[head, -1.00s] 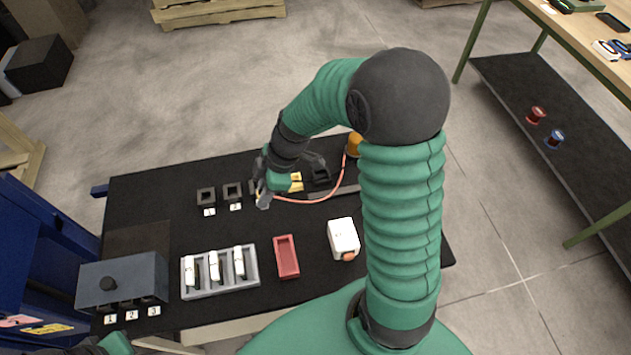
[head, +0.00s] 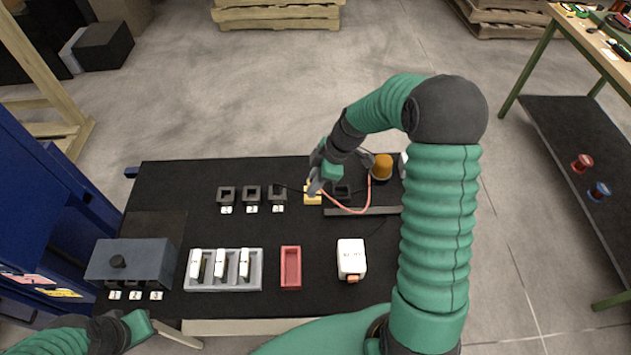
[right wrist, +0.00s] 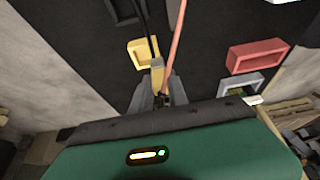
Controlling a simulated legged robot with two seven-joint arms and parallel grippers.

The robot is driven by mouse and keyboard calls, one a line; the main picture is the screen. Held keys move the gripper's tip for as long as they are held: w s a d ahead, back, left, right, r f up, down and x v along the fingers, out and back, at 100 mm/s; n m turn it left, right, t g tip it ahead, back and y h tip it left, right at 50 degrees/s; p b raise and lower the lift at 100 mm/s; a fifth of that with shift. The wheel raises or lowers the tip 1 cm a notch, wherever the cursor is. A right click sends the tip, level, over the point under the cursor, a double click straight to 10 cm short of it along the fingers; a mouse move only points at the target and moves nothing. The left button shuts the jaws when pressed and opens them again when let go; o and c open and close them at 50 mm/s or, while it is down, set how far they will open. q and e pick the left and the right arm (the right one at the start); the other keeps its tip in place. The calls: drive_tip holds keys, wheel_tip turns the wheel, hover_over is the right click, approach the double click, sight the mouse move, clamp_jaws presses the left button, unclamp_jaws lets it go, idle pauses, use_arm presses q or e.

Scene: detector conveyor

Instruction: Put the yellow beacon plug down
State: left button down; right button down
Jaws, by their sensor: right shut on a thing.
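My right gripper (head: 316,189) is shut on the yellow beacon plug, which is mostly hidden in the head view. In the right wrist view the plug (right wrist: 157,64) shows as a small yellowish piece between the fingertips (right wrist: 160,92). It is close beside a yellow square holder (right wrist: 143,52), also in the head view (head: 313,199). I cannot tell whether they touch. A pink cord (head: 345,209) loops from the gripper to the orange beacon (head: 381,168). My left gripper (head: 139,326) is low at the left, its jaws unclear.
Three dark sockets (head: 251,193) stand in a row left of my right gripper. A red tray (head: 291,268), a grey rack (head: 224,284) of white pieces, a white box (head: 351,258) and a grey switch box (head: 130,262) stand nearer. The black table (head: 190,218) is bare between the rows.

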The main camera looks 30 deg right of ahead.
drive_tip(key=shift+w+d+f, duration=0.1)
drive_tip(key=shift+w+d, duration=0.55)
drive_tip(key=shift+w, duration=0.05)
drive_tip(key=f, duration=0.3)
drive_tip(key=shift+w+a+f, duration=0.1)
drive_tip(key=shift+a+f, duration=0.05)
drive_tip(key=shift+a, duration=0.05)
drive_tip(key=shift+d+f, duration=0.1)
drive_tip(key=c, duration=1.3)
unclamp_jaws()
drive_tip(key=shift+d+f, duration=0.1)
drive_tip(key=shift+d, duration=0.05)
